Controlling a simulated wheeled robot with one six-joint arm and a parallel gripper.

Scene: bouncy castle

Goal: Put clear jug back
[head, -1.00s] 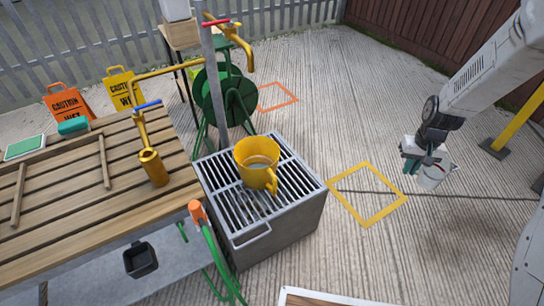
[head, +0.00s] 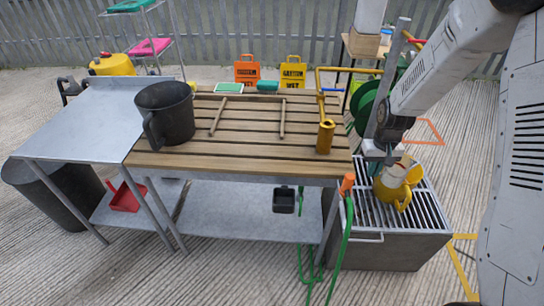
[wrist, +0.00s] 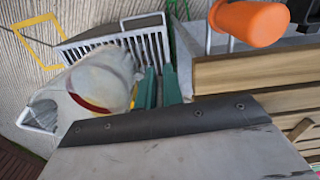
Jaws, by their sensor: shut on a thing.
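My gripper (head: 382,158) is shut on the clear jug (head: 396,174), above the slatted metal grate (head: 425,206). In the head view the jug overlaps the yellow jug (head: 392,194) on that grate; I cannot tell the gap. In the wrist view the clear jug (wrist: 105,78) is tilted, whitish and see-through, with a red and yellow patch low on it. The green fingers of my gripper (wrist: 158,88) are beside it, and the grip point is partly hidden by the dark-edged grey plate in front.
The slatted wooden table (head: 250,152) holds a dark bucket-like jug (head: 168,112), a wooden frame (head: 248,101) and a brass cylinder (head: 325,136). A post (head: 388,80) and an orange hose end (head: 347,182) stand near the grate. Orange (head: 427,143) and yellow (head: 462,270) outlines mark the floor.

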